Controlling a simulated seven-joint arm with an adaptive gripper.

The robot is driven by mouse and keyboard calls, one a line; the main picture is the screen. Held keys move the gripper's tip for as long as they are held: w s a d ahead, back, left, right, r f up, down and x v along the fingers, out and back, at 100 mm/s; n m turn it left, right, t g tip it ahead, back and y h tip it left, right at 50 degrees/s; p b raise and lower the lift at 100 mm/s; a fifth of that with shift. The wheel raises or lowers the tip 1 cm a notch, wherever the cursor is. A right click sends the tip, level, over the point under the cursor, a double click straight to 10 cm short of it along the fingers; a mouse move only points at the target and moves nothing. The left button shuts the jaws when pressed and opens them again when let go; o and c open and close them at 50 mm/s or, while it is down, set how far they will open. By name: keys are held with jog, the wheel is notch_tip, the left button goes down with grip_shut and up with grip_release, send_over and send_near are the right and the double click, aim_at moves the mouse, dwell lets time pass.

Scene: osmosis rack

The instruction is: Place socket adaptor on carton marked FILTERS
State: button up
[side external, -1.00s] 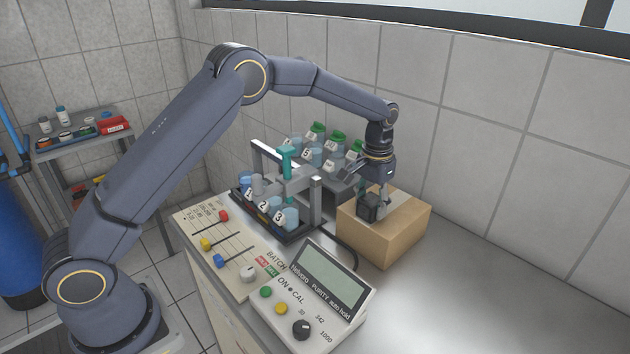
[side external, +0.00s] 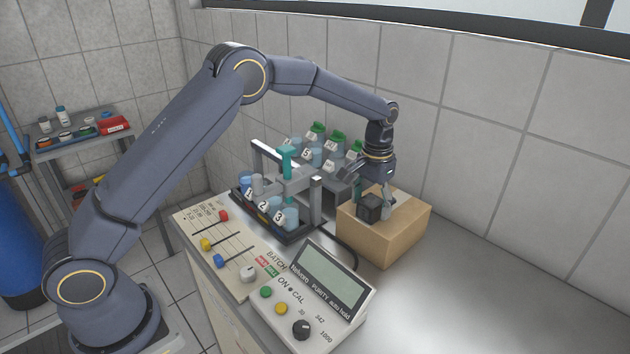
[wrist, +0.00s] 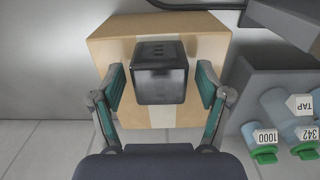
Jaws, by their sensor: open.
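The socket adaptor, a black block (side external: 369,208), sits on top of the cardboard carton (side external: 390,240). In the wrist view the black block (wrist: 160,72) rests on the carton's top (wrist: 215,45), across its pale tape strip. No FILTERS marking is readable in either view. My gripper (wrist: 160,90) is open, with one teal-padded finger on each side of the block and a gap visible on both sides. In the side view my gripper (side external: 372,195) is low over the carton, partly behind the block.
A rack with numbered cups (side external: 268,215) stands left of the carton. Bottles with green caps (side external: 337,137) stand behind. A control panel with a display (side external: 325,272) is in front. The bench right of the carton (side external: 490,270) is clear.

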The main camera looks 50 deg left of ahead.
aim_at(371, 200)
notch_tip(371, 200, up, 12)
jog(key=s+a+r+t, duration=0.2)
jog(key=s+a+r, duration=0.1)
jog(key=s+r, duration=0.65)
jog(key=s+a+f+t, duration=0.1)
jog(key=s+f, duration=0.1)
jog(key=s, duration=0.9)
jog(key=s+a+f+t, duration=0.2)
jog(key=s+f, duration=0.1)
jog(key=s, duration=0.9)
jog(key=shift+s+t, duration=0.15)
jog(key=shift+t, duration=0.15)
